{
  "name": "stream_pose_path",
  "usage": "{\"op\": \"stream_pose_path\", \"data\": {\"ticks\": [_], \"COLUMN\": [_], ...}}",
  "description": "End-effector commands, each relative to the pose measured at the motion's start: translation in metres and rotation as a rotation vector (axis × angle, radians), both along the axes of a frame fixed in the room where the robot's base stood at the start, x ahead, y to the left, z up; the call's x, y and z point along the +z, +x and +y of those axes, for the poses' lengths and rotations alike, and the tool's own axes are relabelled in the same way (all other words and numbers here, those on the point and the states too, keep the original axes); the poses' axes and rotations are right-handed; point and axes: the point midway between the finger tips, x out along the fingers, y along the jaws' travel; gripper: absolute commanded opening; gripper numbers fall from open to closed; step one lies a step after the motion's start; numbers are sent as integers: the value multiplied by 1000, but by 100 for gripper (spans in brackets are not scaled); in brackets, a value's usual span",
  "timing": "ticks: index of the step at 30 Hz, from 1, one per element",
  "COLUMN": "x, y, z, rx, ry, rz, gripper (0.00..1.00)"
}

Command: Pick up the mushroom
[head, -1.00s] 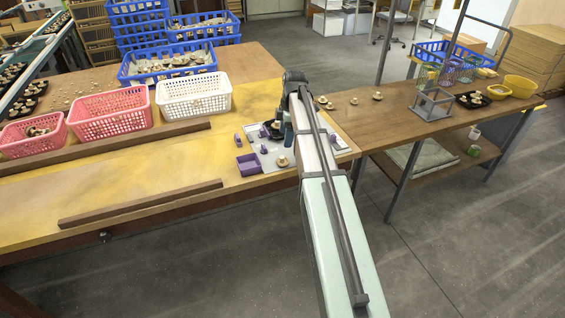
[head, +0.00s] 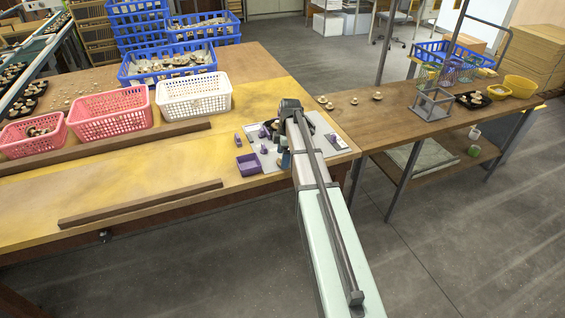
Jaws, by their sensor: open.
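My arm reaches over the white board (head: 322,124) at the right end of the yellow-topped table. My gripper (head: 283,155) points down over the board and is open, though small and partly covered by my arm. The mushroom seen on the board's front part a second ago is now hidden by my gripper and arm. I cannot tell whether the fingers touch it. A purple tray (head: 249,165) stands just left of the gripper, at the board's edge.
Small purple items (head: 238,139) lie around the board. A white basket (head: 194,96), a pink basket (head: 110,112) and a blue crate (head: 168,66) stand to the left. Loose mushrooms (head: 377,96) sit on the brown table at right. Wooden bars (head: 140,203) cross the yellow surface.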

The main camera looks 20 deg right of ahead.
Motion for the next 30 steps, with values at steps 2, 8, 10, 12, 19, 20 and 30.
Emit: {"op": "stream_pose_path", "data": {"ticks": [2,8,10,12,19,20,30], "x": [-11,-17,-17,-17,-17,-17,-17], "y": [0,0,0,0,0,0,0], "z": [1,2,2,2,2,2,2], "rx": [0,0,0,0,0,0,0], "ry": [0,-1,-1,-1,0,0,0], "rz": [1,-1,-1,-1,0,0,-1], "gripper": [83,83,83,81,59,57,41]}}
